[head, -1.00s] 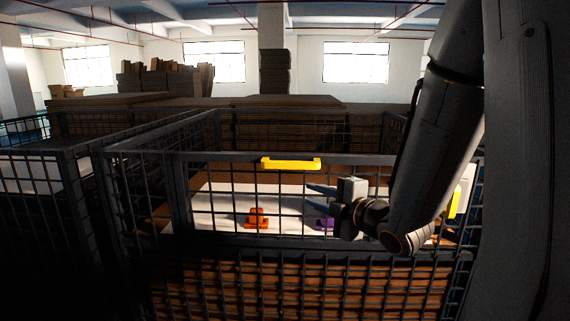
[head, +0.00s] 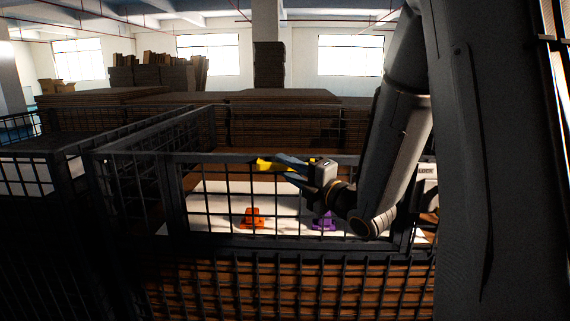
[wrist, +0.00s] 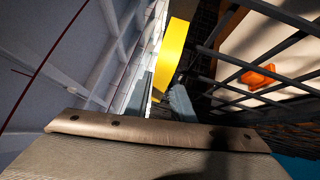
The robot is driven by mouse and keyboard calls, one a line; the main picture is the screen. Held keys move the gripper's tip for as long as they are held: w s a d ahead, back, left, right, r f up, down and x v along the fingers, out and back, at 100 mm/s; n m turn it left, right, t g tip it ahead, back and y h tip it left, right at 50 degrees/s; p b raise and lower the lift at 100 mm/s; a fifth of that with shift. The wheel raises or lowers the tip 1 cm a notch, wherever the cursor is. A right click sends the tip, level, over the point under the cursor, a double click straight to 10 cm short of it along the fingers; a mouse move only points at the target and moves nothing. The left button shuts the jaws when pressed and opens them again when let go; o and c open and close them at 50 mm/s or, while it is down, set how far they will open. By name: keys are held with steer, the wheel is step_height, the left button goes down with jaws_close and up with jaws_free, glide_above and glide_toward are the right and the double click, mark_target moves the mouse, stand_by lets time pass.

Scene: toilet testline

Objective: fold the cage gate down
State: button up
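The cage gate (head: 178,200) is a dark barred panel in the cage's front side, standing upright. Its yellow handle (head: 264,164) sits on the top rail, partly hidden by my gripper. My gripper (head: 283,167) is at the handle, its two blue-grey fingers apart and pointing left. In the wrist view, the yellow handle (wrist: 172,50) runs down towards the gap between the fingers (wrist: 160,98), which are open. I cannot tell whether they touch it. The gate's bars (wrist: 225,60) are to the right there.
An orange object (head: 251,218) and a purple object (head: 323,222) are on a white surface (head: 215,222) behind the bars. Another cage (head: 62,165) stands at the left. Stacked brown boards (head: 280,97) fill the back.

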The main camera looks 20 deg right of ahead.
steer(key=shift+w+a, duration=0.1)
steer(key=shift+w, duration=0.05)
jaws_close()
steer(key=shift+a+f+b, duration=0.1)
steer(key=shift+b, duration=0.2)
